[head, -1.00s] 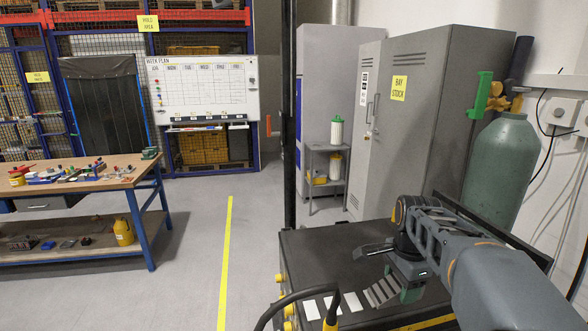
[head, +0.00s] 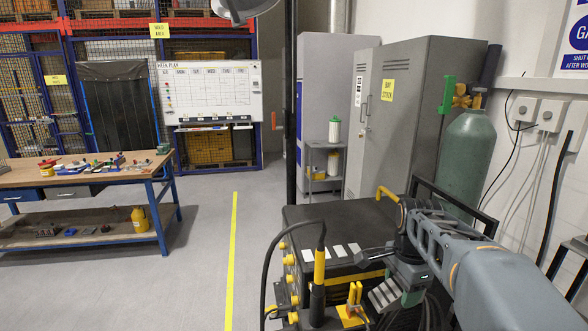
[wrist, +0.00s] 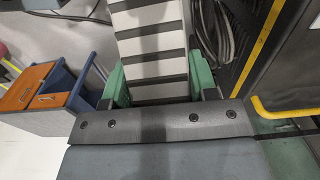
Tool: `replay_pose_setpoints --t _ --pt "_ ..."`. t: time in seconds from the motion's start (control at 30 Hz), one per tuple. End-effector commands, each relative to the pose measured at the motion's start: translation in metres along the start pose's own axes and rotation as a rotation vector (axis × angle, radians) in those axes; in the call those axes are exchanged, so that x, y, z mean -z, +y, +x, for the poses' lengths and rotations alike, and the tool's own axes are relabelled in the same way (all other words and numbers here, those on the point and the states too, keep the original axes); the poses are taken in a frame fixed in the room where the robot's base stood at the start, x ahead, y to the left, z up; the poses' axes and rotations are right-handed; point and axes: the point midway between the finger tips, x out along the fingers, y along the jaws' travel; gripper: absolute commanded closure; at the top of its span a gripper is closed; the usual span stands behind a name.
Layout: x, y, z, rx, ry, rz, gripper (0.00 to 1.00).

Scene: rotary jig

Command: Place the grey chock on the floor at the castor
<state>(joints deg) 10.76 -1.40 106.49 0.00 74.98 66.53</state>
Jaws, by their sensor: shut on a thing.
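The grey chock (head: 382,294) is a ribbed block with dark grooves. In the wrist view the chock (wrist: 150,45) fills the top middle, between the green finger pads. My gripper (head: 397,287) is shut on it; in the wrist view my gripper (wrist: 160,85) has one pad on each side of the chock. In the head view it holds the chock in front of the black machine, at the lower right. I cannot make out a castor in either current view.
The black machine (head: 312,228) has yellow knobs, a cable and yellow guards. A green gas cylinder (head: 468,160) stands behind my arm. A workbench (head: 95,178) is at the left. The grey floor (head: 205,262) beside the yellow line is clear.

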Motion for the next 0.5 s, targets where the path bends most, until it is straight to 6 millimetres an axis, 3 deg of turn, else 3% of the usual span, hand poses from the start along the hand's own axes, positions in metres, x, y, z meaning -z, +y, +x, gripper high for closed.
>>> replay_pose_setpoints --t 0.3,0.5 --pt "0.009 -0.020 0.002 0.001 0.001 -0.243 0.84" --pt "0.016 -0.041 0.027 -0.003 -0.002 -0.477 0.84"
